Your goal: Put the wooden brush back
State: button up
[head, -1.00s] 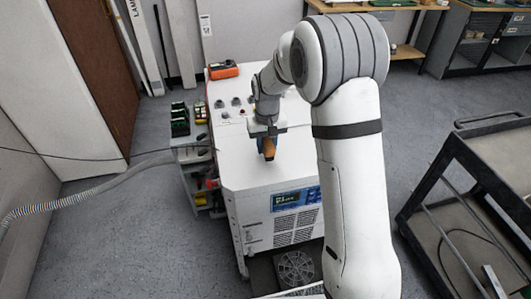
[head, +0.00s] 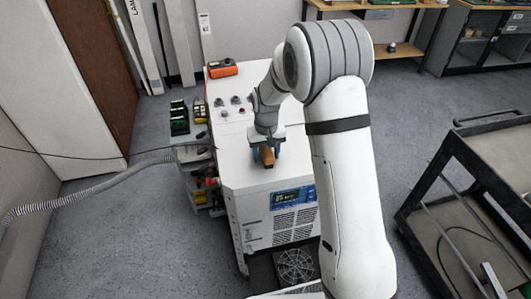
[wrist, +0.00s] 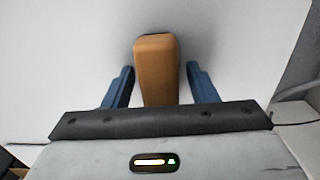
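The wooden brush (head: 267,156) shows as a tan-brown block at the front part of the white cabinet's top (head: 235,165). In the wrist view the brush (wrist: 156,68) lies between my two blue fingers, against the white surface. My gripper (wrist: 160,82) is open around it, with a narrow gap on each side. In the head view my gripper (head: 267,152) points down over the brush. The brush's bristles are not visible, and I cannot tell exactly how it rests on the surface.
An orange-and-black device (head: 222,68) and several knobs sit at the back of the cabinet top. A side rack with green-and-black parts (head: 180,120) stands left. A grey hose (head: 90,190) runs left. A dark cart (head: 480,190) stands right, with clear floor between.

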aim_at(266, 149)
notch_tip(266, 149, up, 12)
jog(key=s+d+r+m+t, duration=0.1)
jog(key=s+d+r, duration=0.3)
jog(key=s, duration=0.2)
jog(key=s+d+r, duration=0.3)
jog(key=s, duration=0.3)
jog(key=s+d+t, duration=0.1)
jog(key=s+d, duration=0.1)
jog(key=s, duration=0.6)
jog(key=s+d+m, duration=0.1)
jog(key=s+d, duration=0.1)
jog(key=s, duration=0.6)
jog(key=shift+s+d+f+t, duration=0.15)
jog(key=shift+d+f+t, duration=0.2)
jog(key=shift+d+t, duration=0.05)
